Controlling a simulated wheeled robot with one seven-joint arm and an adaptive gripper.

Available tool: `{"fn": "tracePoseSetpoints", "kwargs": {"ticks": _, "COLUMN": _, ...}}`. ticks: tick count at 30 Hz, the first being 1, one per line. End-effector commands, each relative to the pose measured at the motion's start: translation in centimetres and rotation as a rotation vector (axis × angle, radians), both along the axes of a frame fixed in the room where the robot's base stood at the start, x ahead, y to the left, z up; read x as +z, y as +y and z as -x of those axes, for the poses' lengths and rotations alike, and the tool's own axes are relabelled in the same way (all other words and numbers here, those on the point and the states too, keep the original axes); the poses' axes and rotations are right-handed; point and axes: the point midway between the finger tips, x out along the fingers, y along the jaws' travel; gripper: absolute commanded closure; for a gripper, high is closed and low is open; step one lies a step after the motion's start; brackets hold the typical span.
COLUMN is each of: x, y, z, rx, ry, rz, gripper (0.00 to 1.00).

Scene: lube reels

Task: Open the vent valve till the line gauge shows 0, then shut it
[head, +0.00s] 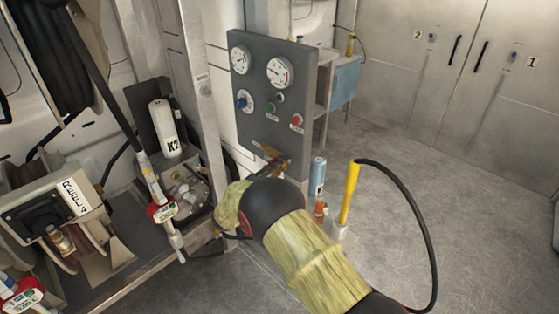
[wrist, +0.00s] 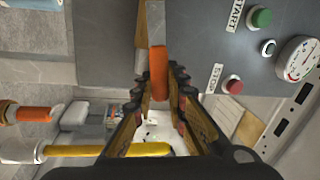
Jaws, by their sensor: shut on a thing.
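My gripper (wrist: 160,88) is shut on the orange vent valve handle (wrist: 156,70), which lies between its ribbed fingers in the wrist view. In the head view my gripper (head: 270,163) is at the lower part of the dark grey panel (head: 262,135), and my arm hides much of it. How far the valve is turned cannot be told. Two round white gauges (head: 280,71) and (head: 239,60) sit at the top of the panel. One gauge (wrist: 298,60) also shows in the wrist view; its reading is too small to tell.
The panel has a blue knob (head: 243,101), a green START button (wrist: 261,17) and a red STOP button (wrist: 233,86). A blue canister (head: 318,175) and a yellow-handled hose (head: 349,193) stand right of my arm. Reels stand at left. The floor at right is clear.

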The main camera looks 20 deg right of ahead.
Motion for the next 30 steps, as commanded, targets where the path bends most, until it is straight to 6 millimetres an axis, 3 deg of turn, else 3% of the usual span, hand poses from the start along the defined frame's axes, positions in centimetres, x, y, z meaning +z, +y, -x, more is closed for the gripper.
{"fn": "tracePoseSetpoints", "kwargs": {"ticks": 12, "x": -1.8, "y": -0.1, "z": 0.2, "rx": 0.0, "ry": -0.163, "rz": -0.097, "gripper": 1.0}}
{"fn": "tracePoseSetpoints", "kwargs": {"ticks": 29, "x": -2.1, "y": -0.1, "z": 0.2, "rx": 0.0, "ry": -0.188, "rz": -0.113, "gripper": 1.0}}
{"fn": "tracePoseSetpoints", "kwargs": {"ticks": 30, "x": -2.1, "y": -0.1, "z": 0.2, "rx": 0.0, "ry": -0.187, "rz": -0.113, "gripper": 0.85}}
